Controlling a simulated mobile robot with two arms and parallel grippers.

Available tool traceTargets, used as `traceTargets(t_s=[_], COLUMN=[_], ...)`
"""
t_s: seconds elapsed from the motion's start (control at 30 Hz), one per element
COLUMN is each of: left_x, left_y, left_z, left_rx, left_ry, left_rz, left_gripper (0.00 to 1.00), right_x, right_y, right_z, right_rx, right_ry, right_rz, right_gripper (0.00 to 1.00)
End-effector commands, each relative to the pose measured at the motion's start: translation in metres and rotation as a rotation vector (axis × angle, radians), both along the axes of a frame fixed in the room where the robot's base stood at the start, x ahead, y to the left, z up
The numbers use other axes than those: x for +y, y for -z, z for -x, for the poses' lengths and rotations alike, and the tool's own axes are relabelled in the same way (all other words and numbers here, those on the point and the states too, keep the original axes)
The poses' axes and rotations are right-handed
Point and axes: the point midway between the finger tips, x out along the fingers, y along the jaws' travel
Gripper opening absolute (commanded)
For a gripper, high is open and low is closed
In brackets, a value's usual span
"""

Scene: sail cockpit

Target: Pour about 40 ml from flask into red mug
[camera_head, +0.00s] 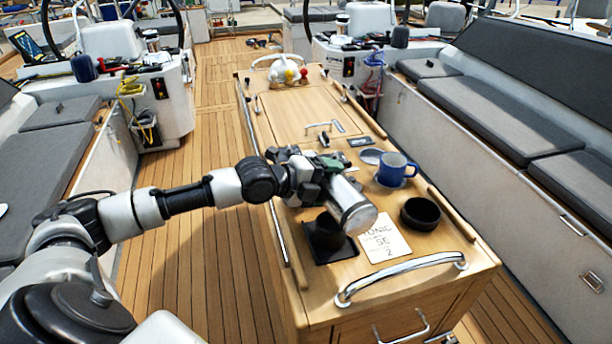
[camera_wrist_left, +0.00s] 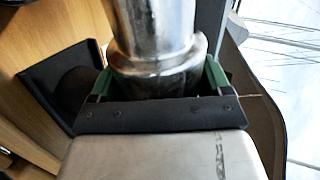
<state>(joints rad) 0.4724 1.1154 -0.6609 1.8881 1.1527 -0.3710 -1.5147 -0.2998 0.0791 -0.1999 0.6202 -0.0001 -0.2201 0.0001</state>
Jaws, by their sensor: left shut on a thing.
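A silver metal flask (camera_head: 352,208) is held in my left gripper (camera_head: 318,178) above the near part of the wooden cockpit table. The flask is tilted, its round end pointing down toward the front right. In the left wrist view the flask (camera_wrist_left: 158,35) sits between the two green-lined fingers of my left gripper (camera_wrist_left: 158,80). No liquid stream shows. I see no red mug. A blue mug (camera_head: 391,170) stands on the table, right of and beyond the flask, apart from it. My right gripper is not in view.
A black square holder (camera_head: 328,246) is below the flask. A white card with handwriting (camera_head: 384,240) lies beside it, and a round black holder (camera_head: 420,212) is to the right. A steel rail (camera_head: 400,276) edges the table's near end. The table top (camera_head: 300,110) beyond is mostly clear.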

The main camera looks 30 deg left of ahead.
Motion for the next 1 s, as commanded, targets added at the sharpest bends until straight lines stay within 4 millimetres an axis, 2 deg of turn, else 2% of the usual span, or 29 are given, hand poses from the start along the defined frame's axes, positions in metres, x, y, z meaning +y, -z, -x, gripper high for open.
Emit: traceTargets(t_s=[0.3,0.37,0.47,0.6,0.67,0.8,1.0], left_x=[-0.003,-0.004,-0.006,-0.004,-0.002,0.000,0.004], left_y=[-0.002,-0.005,-0.007,-0.025,-0.028,-0.025,-0.038], left_z=[0.001,0.002,0.004,0.004,0.004,0.003,0.001], left_rx=[0.001,-0.009,-0.055,-0.122,-0.146,-0.161,-0.189], left_ry=[0.000,0.002,-0.001,-0.018,-0.025,-0.026,-0.032], left_rz=[0.008,-0.006,-0.070,-0.163,-0.199,-0.224,-0.268], left_gripper=[0.40,0.40,0.40,0.40,0.40,0.40,0.40], right_x=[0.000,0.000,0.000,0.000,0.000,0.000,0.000], right_y=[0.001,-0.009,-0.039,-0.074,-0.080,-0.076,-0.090], right_z=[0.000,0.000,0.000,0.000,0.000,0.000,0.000], right_rx=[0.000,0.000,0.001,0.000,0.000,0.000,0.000], right_ry=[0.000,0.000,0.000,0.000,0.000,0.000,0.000], right_rz=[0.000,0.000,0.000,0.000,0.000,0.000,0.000], right_gripper=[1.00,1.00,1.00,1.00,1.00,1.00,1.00])
